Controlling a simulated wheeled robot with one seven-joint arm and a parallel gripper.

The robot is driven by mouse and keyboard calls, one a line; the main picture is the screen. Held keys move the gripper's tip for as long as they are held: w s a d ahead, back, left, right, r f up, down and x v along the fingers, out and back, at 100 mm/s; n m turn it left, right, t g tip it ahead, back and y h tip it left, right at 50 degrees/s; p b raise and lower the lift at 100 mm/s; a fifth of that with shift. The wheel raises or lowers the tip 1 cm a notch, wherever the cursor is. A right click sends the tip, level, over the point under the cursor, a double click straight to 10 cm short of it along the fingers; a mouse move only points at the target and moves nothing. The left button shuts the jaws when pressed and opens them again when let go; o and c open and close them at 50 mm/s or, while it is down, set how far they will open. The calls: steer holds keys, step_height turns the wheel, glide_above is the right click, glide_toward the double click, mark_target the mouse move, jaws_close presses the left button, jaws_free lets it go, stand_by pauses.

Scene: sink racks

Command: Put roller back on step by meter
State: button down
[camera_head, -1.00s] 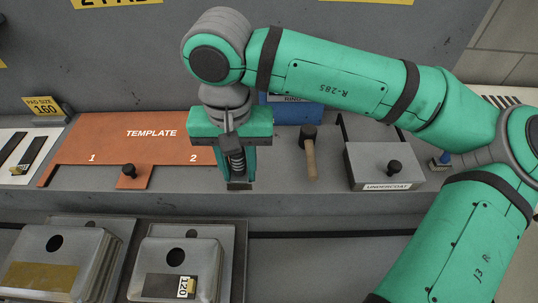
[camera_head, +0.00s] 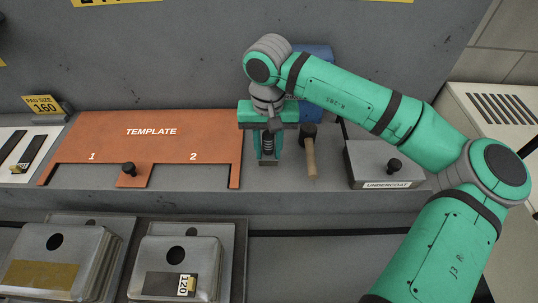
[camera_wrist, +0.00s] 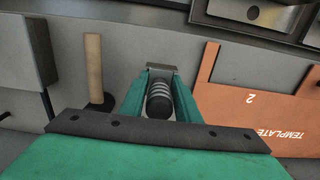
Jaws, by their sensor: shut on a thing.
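My gripper (camera_head: 268,160) is shut on a dark, ribbed cylinder with pale rings, which looks like the roller (camera_wrist: 158,97). The roller is upright between the fingers, with a grey block at the fingertips. In the head view the gripper is over the grey step (camera_head: 220,200), between the orange template and a wooden-handled tool. I cannot tell whether the roller touches the step. A blue box (camera_head: 318,60) stands behind my arm, partly hidden; I cannot tell whether it is the meter.
The orange template (camera_head: 150,132) is left of my gripper. The wooden-handled tool with a black head (camera_head: 310,155) is close on the right. Farther right is the grey UNDERCOAT box (camera_head: 385,165).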

mark_target(269, 156)
steer(key=shift+w+d+f, duration=0.1)
steer(key=shift+w+f, duration=0.05)
steer(key=shift+f, duration=1.65)
steer(key=shift+f, duration=0.15)
steer(key=c, duration=1.3)
jaws_free()
steer(key=shift+c, duration=0.2)
step_height(269, 156, up, 12)
steer(key=shift+r, duration=0.2)
